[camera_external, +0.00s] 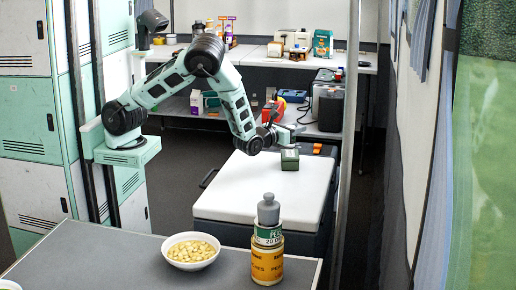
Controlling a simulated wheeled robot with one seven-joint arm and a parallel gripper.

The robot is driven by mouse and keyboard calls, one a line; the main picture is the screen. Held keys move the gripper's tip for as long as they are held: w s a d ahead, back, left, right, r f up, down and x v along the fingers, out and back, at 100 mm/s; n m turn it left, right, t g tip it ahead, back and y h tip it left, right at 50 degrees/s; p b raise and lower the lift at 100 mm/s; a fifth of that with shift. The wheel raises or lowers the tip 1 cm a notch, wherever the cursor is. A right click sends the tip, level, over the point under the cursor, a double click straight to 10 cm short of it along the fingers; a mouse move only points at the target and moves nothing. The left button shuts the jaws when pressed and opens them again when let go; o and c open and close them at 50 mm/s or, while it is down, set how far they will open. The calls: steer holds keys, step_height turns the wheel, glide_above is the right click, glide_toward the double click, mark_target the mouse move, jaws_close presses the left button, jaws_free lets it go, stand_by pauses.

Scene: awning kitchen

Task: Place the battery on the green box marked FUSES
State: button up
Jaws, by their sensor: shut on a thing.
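A dark green box (290,160) sits on the white lid (262,190) of a large chest, near its back right. Its marking is too small to read. The battery is mostly hidden by the fingers and too small to make out clearly. I cannot tell whether it touches the box top.
Behind are shelves with boxes and a dark appliance (330,105). A pole stands right of the chest. The lid's front is clear.

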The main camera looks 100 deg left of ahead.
steer(key=shift+f, duration=1.85)
steer(key=shift+b, duration=0.3)
steer(key=shift+f, duration=0.2)
steer(key=o, duration=1)
steer(key=shift+o, duration=0.2)
steer(key=shift+r, duration=0.15)
